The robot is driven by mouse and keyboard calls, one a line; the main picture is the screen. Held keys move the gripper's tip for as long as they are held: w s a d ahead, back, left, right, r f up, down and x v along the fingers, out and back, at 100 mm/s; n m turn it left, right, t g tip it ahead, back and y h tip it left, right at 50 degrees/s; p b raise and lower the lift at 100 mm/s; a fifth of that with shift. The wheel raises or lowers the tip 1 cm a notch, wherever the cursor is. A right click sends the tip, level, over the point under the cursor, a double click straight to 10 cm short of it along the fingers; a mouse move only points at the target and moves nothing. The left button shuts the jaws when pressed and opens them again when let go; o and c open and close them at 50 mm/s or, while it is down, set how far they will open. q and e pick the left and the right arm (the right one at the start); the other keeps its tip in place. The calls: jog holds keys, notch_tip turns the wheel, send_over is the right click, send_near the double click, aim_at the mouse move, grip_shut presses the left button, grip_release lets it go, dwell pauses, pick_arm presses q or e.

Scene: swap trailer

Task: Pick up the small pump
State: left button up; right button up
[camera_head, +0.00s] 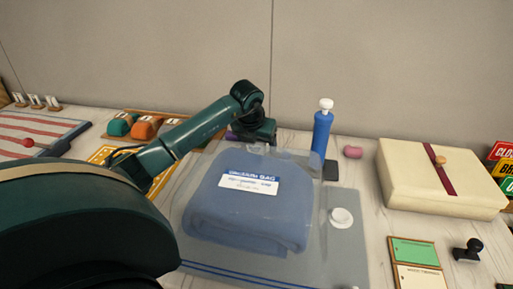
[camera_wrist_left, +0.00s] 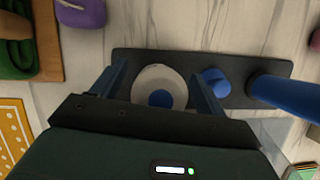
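My left gripper (camera_head: 254,132) is over the far edge of the vacuum bag, left of a tall blue pump (camera_head: 322,132) with a white handle. In the left wrist view the gripper (camera_wrist_left: 160,88) is open, its fingers on either side of a round white piece with a blue centre (camera_wrist_left: 159,84), with gaps beside it. This looks like the small pump seen from above; the gripper hides it in the head view. A short blue cylinder (camera_wrist_left: 215,80) and the tall pump (camera_wrist_left: 285,96) stand to its right on a dark base (camera_wrist_left: 190,60). My right gripper is out of view.
The clear vacuum bag (camera_head: 345,255) with folded blue cloth (camera_head: 245,212) lies in front. A cream box (camera_head: 440,180) and a pink item (camera_head: 353,152) are to the right. A purple object (camera_wrist_left: 82,12) is near the gripper's left. The wall is close behind.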

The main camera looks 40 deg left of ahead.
pick_arm(q)
jog(key=c, duration=1.2)
jog(key=shift+r, duration=0.15)
